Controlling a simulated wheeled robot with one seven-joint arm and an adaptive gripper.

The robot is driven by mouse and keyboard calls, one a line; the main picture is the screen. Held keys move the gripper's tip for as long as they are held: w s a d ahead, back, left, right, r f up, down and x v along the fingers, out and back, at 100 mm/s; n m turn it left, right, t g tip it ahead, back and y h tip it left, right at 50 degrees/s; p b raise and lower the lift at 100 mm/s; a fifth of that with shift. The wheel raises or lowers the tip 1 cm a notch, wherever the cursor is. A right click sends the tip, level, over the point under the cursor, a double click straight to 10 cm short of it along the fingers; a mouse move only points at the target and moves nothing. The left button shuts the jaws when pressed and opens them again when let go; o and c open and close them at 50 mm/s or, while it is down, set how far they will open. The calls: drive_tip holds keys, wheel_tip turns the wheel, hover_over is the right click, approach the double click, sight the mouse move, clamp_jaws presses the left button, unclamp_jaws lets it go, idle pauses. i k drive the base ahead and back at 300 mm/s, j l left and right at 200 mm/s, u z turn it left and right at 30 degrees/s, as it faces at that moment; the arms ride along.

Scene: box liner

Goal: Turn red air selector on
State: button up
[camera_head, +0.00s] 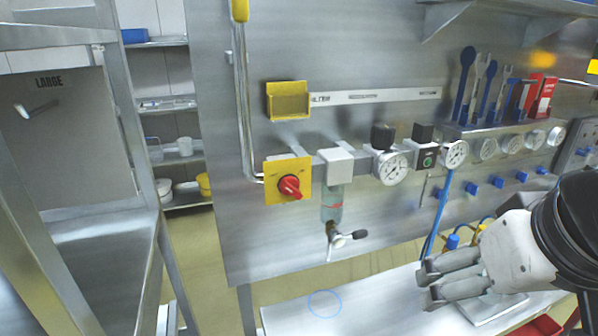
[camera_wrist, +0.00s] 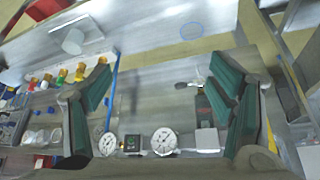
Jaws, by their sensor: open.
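The red air selector (camera_head: 290,187) is a red rotary knob on a square yellow plate (camera_head: 272,171), low on the left part of the steel panel in the head view. Its exact turn position is too small to tell. My gripper (camera_head: 430,285) is at the lower right, well to the right of the knob, below it and apart from it. In the wrist view my gripper (camera_wrist: 160,98) shows two green-padded fingers spread wide with nothing between them. I cannot make out the red knob in the wrist view; the right finger covers part of the panel.
Right of the selector are a clear filter bowl (camera_head: 332,205) with a valve (camera_head: 338,238) below it, and pressure gauges (camera_head: 391,168). A bent metal pipe (camera_head: 243,110) runs down to its left. Spanners (camera_head: 480,85) hang at the upper right. A white worktop (camera_head: 370,305) lies below.

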sight(289, 186)
drive_tip(key=k+l+u, duration=0.2)
drive_tip(key=k+u, duration=0.15)
drive_tip(key=k, duration=0.15)
drive_tip(key=u, duration=1.35)
